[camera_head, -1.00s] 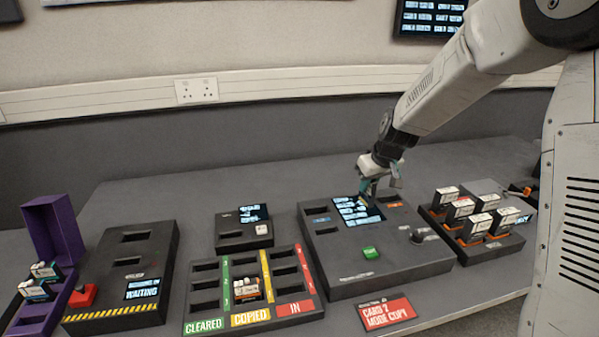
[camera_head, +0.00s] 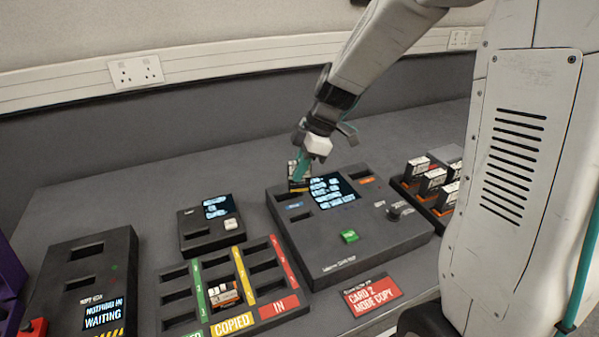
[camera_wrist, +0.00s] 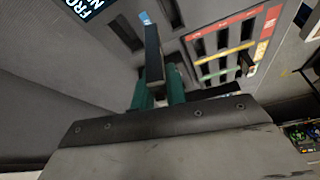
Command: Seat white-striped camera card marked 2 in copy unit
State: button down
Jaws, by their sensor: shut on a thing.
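My gripper (camera_head: 300,170) is shut on a dark camera card (camera_head: 297,184) with a pale, orange-edged face. It holds the card upright over the back left of the copy unit (camera_head: 365,245), near the blue-labelled slot; I cannot tell whether it touches the slot. In the wrist view, my gripper's teal fingers (camera_wrist: 160,90) pinch the card, seen as a black slab (camera_wrist: 153,52), with dark slots beyond it. The card's stripe and number cannot be read. The unit has a lit screen (camera_head: 331,190), a green button (camera_head: 349,236) and a knob (camera_head: 394,213).
A sorting tray (camera_head: 172,301) with green, yellow and red strips holds one card (camera_head: 222,294). A small screen unit (camera_head: 207,238) stands behind it. A "waiting" unit (camera_head: 62,285) is at left. Several cards stand in a rack (camera_head: 447,218) at right. A red sign (camera_head: 372,295) lies in front.

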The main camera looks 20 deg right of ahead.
jog(key=s+a+f+n+g, duration=0.1)
jog(key=s+f+n, duration=0.1)
jog(key=f, duration=0.3)
jog(key=shift+s+f+n, duration=0.2)
jog(key=shift+s+n, duration=0.2)
jog(key=shift+s, duration=0.1)
jog(key=shift+f, duration=1.65)
dwell(2.9)
dwell(0.3)
jog(key=c, duration=1)
grip_release()
jog(key=shift+r, duration=0.1)
jog(key=shift+r, duration=3.65)
